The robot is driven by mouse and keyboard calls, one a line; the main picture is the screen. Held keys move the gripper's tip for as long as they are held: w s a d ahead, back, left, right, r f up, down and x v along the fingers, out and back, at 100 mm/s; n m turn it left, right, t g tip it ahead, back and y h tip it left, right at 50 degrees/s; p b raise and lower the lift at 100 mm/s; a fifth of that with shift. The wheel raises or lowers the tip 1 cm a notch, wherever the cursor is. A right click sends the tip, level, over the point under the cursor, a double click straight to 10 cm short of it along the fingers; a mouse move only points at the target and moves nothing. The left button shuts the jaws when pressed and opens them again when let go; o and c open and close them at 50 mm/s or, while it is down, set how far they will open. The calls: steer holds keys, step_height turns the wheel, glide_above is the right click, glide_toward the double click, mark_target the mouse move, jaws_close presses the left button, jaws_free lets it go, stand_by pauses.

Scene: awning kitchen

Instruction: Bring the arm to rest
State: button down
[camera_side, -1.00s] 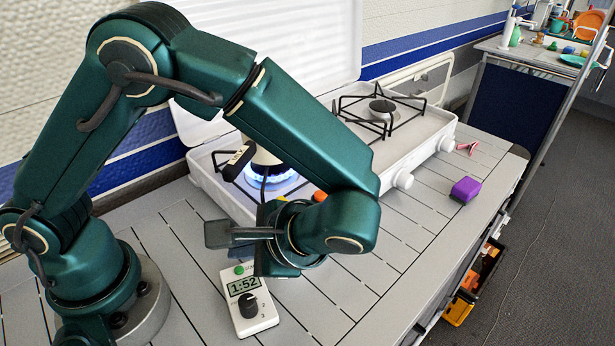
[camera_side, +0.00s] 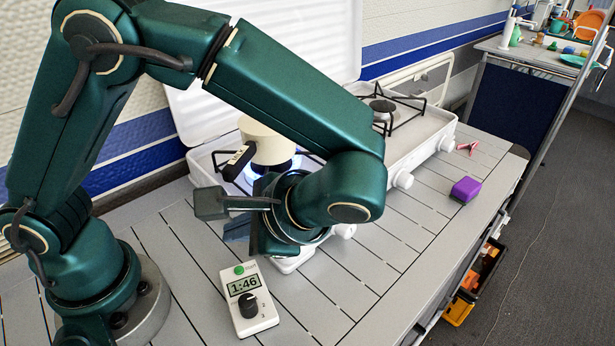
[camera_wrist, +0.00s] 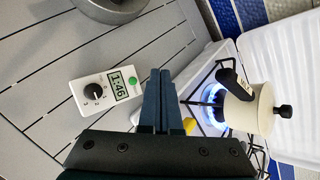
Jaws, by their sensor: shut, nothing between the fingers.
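My gripper (camera_wrist: 161,72) is shut and empty in the wrist view, its two dark blue fingers side by side. In the side view my gripper (camera_side: 238,229) is partly hidden by my wrist, above the grey slatted table (camera_side: 330,300) in front of the stove. A white timer (camera_side: 248,298) with a green button and black dial lies apart from the fingers, reading 1:46; it also shows in the wrist view (camera_wrist: 106,90).
A cream pot (camera_side: 258,138) with a black handle stands over a lit blue flame (camera_wrist: 212,112) on the white stove (camera_side: 405,150), close to my arm. A purple block (camera_side: 465,189) and a red clip-like item (camera_side: 467,146) lie at the right. The table's front is mostly clear.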

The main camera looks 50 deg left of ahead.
steer(key=s+a+r+n+t+h, duration=0.1)
steer(key=a+r+n+t+h, duration=0.3)
steer(key=h, duration=0.5)
steer(key=shift+s+a+r+n+t, duration=0.25)
steer(key=shift+r+n+t, duration=1.05)
steer(key=shift+t, duration=0.5)
